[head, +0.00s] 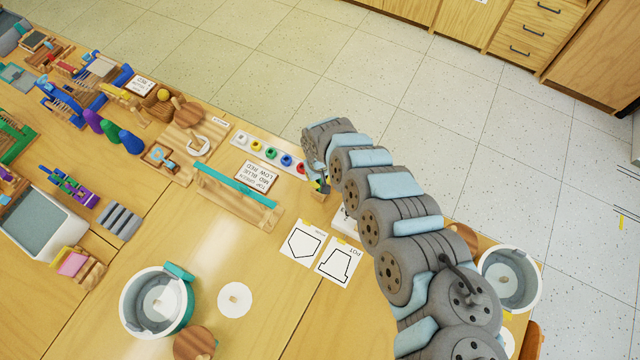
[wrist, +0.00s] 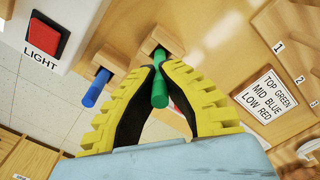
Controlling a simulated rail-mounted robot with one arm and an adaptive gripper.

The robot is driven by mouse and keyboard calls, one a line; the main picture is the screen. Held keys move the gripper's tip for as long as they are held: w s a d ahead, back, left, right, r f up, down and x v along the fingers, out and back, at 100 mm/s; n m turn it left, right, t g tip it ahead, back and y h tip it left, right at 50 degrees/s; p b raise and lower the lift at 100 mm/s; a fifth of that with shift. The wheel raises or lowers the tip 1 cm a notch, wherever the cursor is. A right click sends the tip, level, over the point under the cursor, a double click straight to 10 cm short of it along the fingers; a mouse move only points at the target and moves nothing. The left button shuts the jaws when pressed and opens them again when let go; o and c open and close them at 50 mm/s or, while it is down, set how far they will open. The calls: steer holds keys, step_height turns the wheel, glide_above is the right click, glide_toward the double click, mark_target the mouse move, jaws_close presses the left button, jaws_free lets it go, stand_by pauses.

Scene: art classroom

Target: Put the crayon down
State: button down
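In the wrist view, a green crayon (wrist: 159,92) lies between the two yellow-and-black fingertips of my gripper (wrist: 161,70), which are closed in on it. Its far end meets a small wooden block (wrist: 160,38). A blue crayon (wrist: 97,88) sticks out of a second wooden block to the left. In the head view, my gripper (head: 318,184) is over the table's far edge, and the crayon is mostly hidden.
A white box with a red LIGHT button (wrist: 47,38) stands close left of my gripper. A strip of coloured buttons (head: 270,153), a TOP GREEN, MID BLUE, LOW RED card (head: 257,176) and a wooden rack (head: 235,200) are nearby. Clear tabletop lies left of the drawing cards (head: 302,242).

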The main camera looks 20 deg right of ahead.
step_height(320, 180, down, 2)
steer(key=shift+a, duration=0.15)
steer(key=shift+f, duration=0.4)
steer(key=shift+f, duration=0.1)
steer(key=c, duration=1.2)
jaws_free()
steer(key=shift+c, duration=0.2)
